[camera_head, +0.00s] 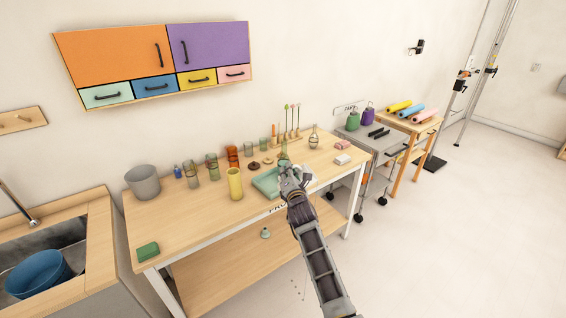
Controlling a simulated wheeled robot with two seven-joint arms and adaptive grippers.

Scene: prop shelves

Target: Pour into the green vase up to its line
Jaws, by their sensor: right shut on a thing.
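My right gripper (289,174) is over the front edge of the wooden table, beside the teal tray (265,184). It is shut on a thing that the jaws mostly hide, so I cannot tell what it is. A slim green vessel (284,151) shows just behind the gripper, and I cannot tell if they touch. It may be the green vase; no line on it can be made out. Greenish glass vessels (212,167) stand further left, and a small green vessel (265,232) is on the lower shelf. My left gripper is not in view.
A yellow cylinder (235,184), an orange vessel (232,156) and a grey bucket (143,182) stand on the table (195,213). A green sponge-like block (148,251) lies at the front left. Pink and white blocks (342,159) lie right. The table's front left is mostly clear.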

